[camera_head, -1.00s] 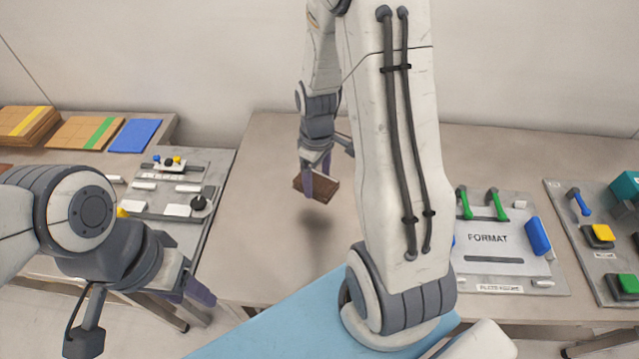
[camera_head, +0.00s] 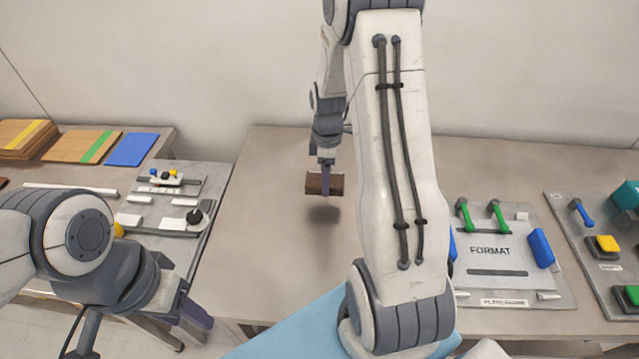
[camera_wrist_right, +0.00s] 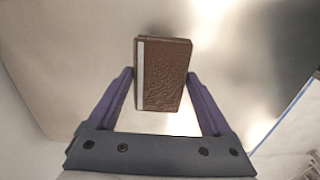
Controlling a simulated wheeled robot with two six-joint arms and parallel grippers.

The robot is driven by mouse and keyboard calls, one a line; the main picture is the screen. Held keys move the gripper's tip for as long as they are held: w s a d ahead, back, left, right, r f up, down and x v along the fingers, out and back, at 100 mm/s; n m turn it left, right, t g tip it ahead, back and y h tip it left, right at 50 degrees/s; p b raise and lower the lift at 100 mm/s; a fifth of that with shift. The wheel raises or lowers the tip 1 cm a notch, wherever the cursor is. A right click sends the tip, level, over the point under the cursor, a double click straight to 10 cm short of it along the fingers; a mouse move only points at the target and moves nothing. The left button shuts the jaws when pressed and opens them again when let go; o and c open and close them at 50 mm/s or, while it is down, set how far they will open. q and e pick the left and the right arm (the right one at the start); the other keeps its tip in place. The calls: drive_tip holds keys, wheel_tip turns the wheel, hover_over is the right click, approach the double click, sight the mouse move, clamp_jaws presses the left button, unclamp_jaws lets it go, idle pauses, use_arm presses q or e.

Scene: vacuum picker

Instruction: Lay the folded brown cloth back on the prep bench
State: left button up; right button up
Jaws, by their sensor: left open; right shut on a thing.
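The folded brown cloth (camera_head: 318,183) is held in the air above the prep bench (camera_head: 265,240), its shadow on the bench just below it. My right gripper (camera_head: 326,180) comes down from above and is shut on the cloth. In the right wrist view the cloth (camera_wrist_right: 165,75) shows as a brown textured block with a pale strip along its left side, between the two purple fingers of my right gripper (camera_wrist_right: 163,98). My left gripper (camera_head: 195,318) is open and empty at the lower left, off the front of the bench and partly hidden by its own arm.
A grey panel (camera_head: 165,222) with knobs lies left of the bench's clear middle. Brown boards (camera_head: 82,146) and a blue sheet (camera_head: 131,149) lie at the far left. A FORMAT plate (camera_head: 500,285) with green handles stands on the right. My right arm hides part of the bench.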

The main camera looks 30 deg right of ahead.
sight(320, 174)
drive_tip(key=shift+w+a+f, duration=0.1)
drive_tip(key=shift+w+f, duration=0.25)
drive_tip(key=shift+w, duration=0.2)
drive_tip(key=shift+w+a+f, duration=0.1)
drive_tip(key=shift+w+f, duration=0.2)
drive_tip(key=shift+w, duration=0.25)
drive_tip(key=shift+w+f, duration=0.15)
drive_tip(key=shift+f, duration=0.05)
drive_tip(key=shift+f+p, duration=0.5)
drive_tip(key=shift+f, duration=1.4)
drive_tip(key=shift+f, duration=0.2)
drive_tip(key=o, duration=1.1)
drive_tip(key=shift+r, duration=0.1)
